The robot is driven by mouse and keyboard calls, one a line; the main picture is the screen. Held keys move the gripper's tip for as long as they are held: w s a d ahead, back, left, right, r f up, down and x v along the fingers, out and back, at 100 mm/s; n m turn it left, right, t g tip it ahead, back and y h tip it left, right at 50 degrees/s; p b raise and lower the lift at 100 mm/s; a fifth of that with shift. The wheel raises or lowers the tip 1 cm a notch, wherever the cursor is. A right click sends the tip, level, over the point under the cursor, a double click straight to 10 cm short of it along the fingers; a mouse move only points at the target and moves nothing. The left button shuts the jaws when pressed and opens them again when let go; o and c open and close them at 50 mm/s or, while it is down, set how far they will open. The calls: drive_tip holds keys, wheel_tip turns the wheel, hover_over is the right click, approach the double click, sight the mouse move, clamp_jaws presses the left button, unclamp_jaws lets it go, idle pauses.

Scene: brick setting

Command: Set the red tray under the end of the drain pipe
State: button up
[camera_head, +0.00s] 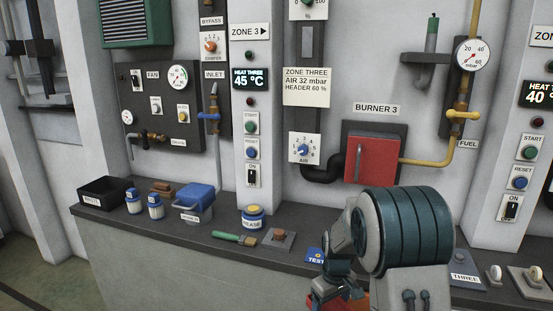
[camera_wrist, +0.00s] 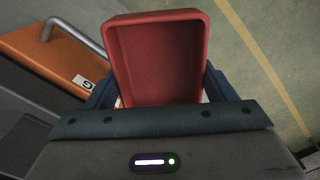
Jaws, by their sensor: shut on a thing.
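The red tray (camera_wrist: 158,45) is between the fingers of my gripper (camera_wrist: 160,92) in the wrist view, its open hollow facing the camera. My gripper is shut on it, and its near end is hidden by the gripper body. In the head view my gripper (camera_head: 335,288) is low, in front of the counter's front edge, largely hidden by my wrist. A patch of red-orange shows below it, but I cannot tell whether that is the tray. A thin bent pipe (camera_head: 131,150) points down below the fan panel; I cannot tell whether it is the drain pipe.
The counter (camera_head: 222,260) holds a black bin (camera_head: 105,191), bottles, a blue-lidded tub (camera_head: 195,203), a jar (camera_head: 253,217) and a brush (camera_head: 235,238). In the wrist view, an orange surface (camera_wrist: 45,55) with a grey handle lies close left of the tray; green floor (camera_wrist: 265,60) is clear at right.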

drive_tip(key=s+f+m, duration=0.4)
drive_tip(key=f+m, duration=0.1)
drive_tip(key=f, duration=0.2)
drive_tip(key=shift+s+f+m, duration=0.15)
drive_tip(key=shift+s+m, duration=0.05)
drive_tip(key=shift+m, duration=0.2)
drive_tip(key=shift+d, duration=0.2)
